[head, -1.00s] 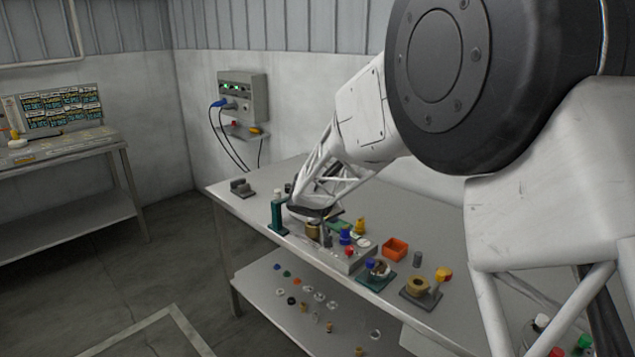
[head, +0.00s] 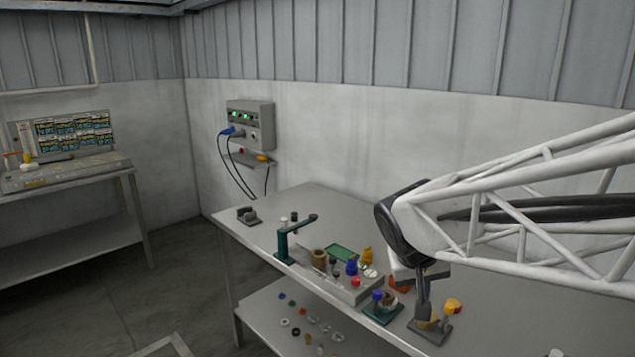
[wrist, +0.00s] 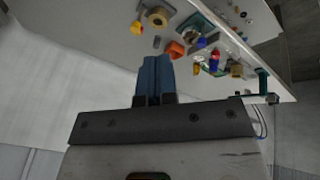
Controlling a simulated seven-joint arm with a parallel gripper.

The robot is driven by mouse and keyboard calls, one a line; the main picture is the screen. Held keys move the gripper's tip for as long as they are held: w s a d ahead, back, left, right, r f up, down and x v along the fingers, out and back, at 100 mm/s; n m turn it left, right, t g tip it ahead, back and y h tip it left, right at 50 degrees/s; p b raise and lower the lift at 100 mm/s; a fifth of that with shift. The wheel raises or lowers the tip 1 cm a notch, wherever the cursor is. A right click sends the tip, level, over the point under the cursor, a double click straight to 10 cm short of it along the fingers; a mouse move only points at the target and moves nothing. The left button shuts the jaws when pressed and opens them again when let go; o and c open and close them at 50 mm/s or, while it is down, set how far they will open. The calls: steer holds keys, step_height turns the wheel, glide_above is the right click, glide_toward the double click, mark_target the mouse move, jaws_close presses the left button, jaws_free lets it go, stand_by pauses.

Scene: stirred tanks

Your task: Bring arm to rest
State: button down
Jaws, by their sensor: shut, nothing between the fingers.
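My gripper (head: 424,314) is at the right half of the workbench in the head view, pointing down. In that view it overlaps a dark square holder with a brass part (head: 440,330); I cannot tell its height above it. In the wrist view the two blue-grey fingers (wrist: 155,62) are together with nothing between them. The orange box (wrist: 176,50) shows just beyond the fingertips there. In the head view the box is mostly hidden behind my gripper.
The bench (head: 330,204) carries a green stand (head: 283,245), a grey tray with several coloured parts (head: 370,293) and a teal-based holder (head: 383,313). A control box (head: 250,122) with a blue plug hangs on the wall. The bench's back strip is clear.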

steer(key=s+f+y, duration=0.1)
steer(key=s+y, duration=0.2)
steer(key=s, duration=1.5)
steer(key=shift+a+f+g, duration=0.25)
steer(key=shift+a+g, duration=0.05)
steer(key=shift+g, duration=0.1)
